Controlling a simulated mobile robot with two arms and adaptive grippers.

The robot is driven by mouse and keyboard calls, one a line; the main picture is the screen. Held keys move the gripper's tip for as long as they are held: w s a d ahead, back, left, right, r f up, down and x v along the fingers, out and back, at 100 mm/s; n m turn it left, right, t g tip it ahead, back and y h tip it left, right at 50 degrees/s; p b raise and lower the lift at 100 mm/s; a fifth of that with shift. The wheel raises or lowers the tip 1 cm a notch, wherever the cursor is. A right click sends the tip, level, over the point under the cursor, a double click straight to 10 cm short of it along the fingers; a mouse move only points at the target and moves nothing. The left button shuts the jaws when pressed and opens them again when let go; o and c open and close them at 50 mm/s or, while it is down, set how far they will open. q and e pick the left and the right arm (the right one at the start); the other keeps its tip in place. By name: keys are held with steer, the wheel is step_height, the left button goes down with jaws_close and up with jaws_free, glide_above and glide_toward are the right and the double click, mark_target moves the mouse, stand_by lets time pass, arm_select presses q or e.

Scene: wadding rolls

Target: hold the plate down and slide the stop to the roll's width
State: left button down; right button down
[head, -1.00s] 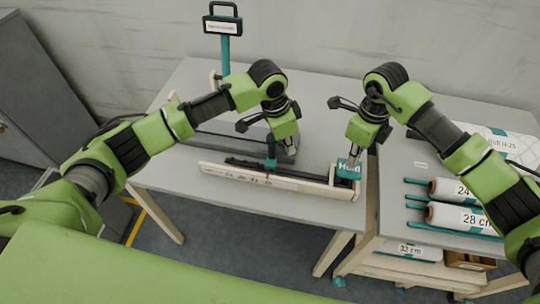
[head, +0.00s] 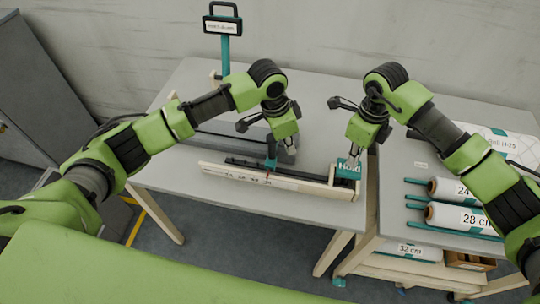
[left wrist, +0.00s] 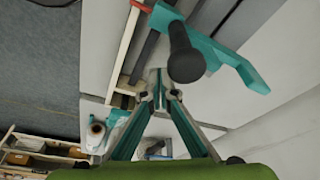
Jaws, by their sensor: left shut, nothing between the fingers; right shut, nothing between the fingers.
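The teal "Hold" plate (head: 348,172) sits at the right end of the measuring rail (head: 235,176). My right gripper (head: 353,158) is shut, its tips at the plate and covering part of its lettering; I cannot tell how firmly they touch. The teal stop (head: 271,163) with a red pointer stands midway along the rail. My left gripper (head: 291,153) is shut and empty, just right of the stop. In the left wrist view the stop's black knob (left wrist: 186,60) is near my left fingertips (left wrist: 160,97); contact is unclear.
Wadding rolls marked 24 (head: 447,189) and 28 cm (head: 460,217) lie on the right table. A 32 cm roll (head: 412,251) lies on the shelf below. A sign on a teal post (head: 225,50) stands behind. The left table's front left (head: 165,165) is clear.

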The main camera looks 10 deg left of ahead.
mark_target(350, 168)
steer(key=shift+f, duration=0.35)
steer(key=shift+s+f, duration=0.1)
steer(key=shift+f, duration=1.45)
arm_select(q)
steer(key=shift+a, duration=1.5)
steer(key=a, duration=1)
stand_by(2.3)
steer(key=shift+d, duration=1.35)
